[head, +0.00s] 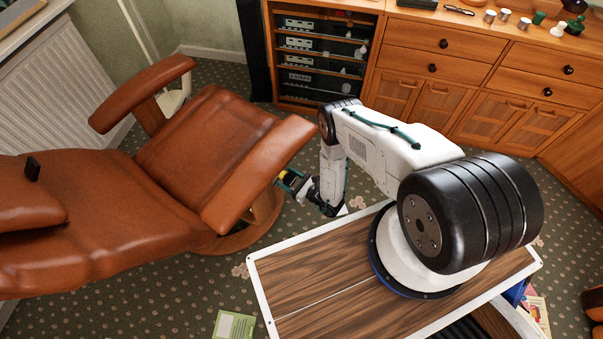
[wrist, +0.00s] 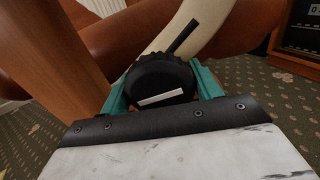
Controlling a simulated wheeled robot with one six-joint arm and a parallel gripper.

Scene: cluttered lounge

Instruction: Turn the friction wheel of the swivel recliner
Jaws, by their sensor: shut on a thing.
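The brown leather swivel recliner (head: 205,140) stands at the left in the head view, on a round wooden base (head: 245,229). My gripper (head: 293,182) reaches to its right side, just below the armrest (head: 262,172). In the wrist view the friction wheel (wrist: 158,76) is a black ridged knob with a pale bar mark across its face. The two teal fingers of my gripper (wrist: 163,87) are shut on it, one on each side. The wheel sits in front of a pale curved part with a dark slot (wrist: 184,38). In the head view the wheel is hard to make out.
A wooden cabinet with drawers (head: 437,50) and a shelf of electronics (head: 318,60) stand at the back. A radiator (head: 50,95) is at the far left. A green-and-white booklet (head: 233,326) lies on the patterned carpet. A wooden chair part (wrist: 62,60) rises close left of the gripper.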

